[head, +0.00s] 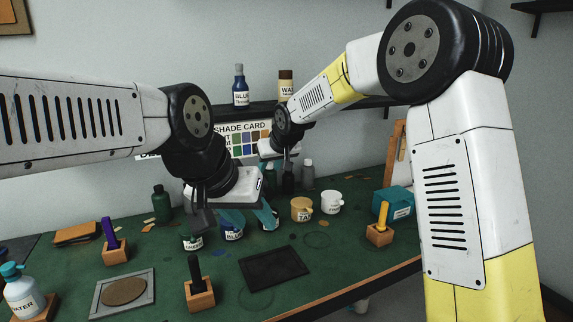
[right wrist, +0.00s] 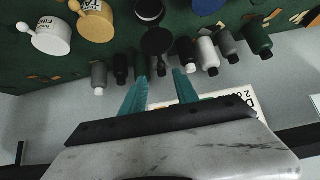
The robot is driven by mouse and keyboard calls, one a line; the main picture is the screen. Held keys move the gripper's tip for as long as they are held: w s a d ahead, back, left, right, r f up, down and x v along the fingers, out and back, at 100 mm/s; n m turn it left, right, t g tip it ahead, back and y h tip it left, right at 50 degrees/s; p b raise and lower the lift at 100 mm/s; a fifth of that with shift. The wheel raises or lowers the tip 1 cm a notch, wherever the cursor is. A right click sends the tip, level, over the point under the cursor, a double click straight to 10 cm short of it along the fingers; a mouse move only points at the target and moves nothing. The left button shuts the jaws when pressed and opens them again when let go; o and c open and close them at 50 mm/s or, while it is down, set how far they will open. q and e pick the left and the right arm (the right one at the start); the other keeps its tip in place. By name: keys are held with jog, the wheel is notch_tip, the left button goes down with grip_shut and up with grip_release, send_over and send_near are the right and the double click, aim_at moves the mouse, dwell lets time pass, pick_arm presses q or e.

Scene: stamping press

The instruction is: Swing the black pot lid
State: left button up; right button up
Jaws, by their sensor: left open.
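The black pot (right wrist: 149,10) sits between the tan pot (right wrist: 97,22) and a blue one in the right wrist view. A dark round piece, apparently its black lid (right wrist: 158,41), shows beside its rim with a narrow tab; its exact angle is unclear. In the head view my left gripper largely hides this pot. My left gripper (head: 250,217) is open, its teal fingers apart above the blue pot (head: 232,230) and the black pot. My right gripper (head: 282,172) is farther back; in its wrist view its teal fingers (right wrist: 160,85) are apart, with no object clearly held.
A white pot (head: 331,203) stands right of the tan pot. Several bottles (head: 308,173) line the back of the green table. A dark tray (head: 273,268), wooden blocks with handles (head: 199,293) and a teal box (head: 393,201) occupy the front and right.

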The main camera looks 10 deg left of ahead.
jog(key=x, duration=0.8)
jog(key=shift+w+a+f, duration=0.1)
jog(key=shift+w+a, duration=0.1)
jog(key=shift+a, duration=0.05)
jog(key=shift+c, duration=0.7)
jog(key=shift+s, duration=0.15)
grip_shut()
